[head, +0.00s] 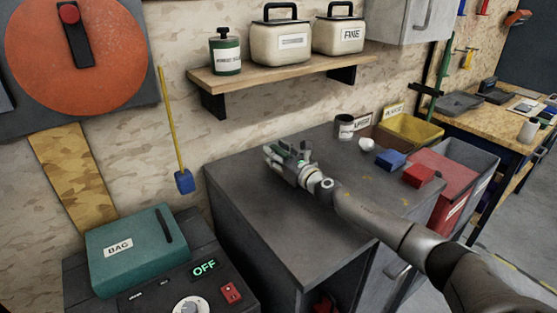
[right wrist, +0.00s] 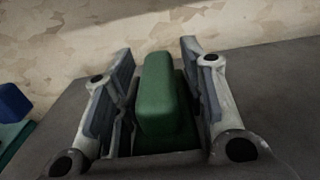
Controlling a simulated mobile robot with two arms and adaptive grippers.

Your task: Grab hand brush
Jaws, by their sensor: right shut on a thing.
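My right gripper (head: 282,156) is over the far left part of the grey cabinet top (head: 330,235). In the right wrist view my gripper (right wrist: 158,100) has its fingers on both sides of a green block-shaped thing (right wrist: 160,95), and it is shut on it. This green thing looks like the hand brush. Only its plain green body shows; no bristles are visible. In the head view only small green bits show among the fingers. I cannot tell whether it touches the cabinet top. My left gripper is not in view.
Blue (head: 391,160) and red (head: 418,175) blocks and a dark can (head: 344,126) stand right on the cabinet. Bins (head: 440,185) flank it. A wooden shelf (head: 280,78) with canisters hangs above. A teal box (head: 130,245) sits at lower left. The cabinet's front top is clear.

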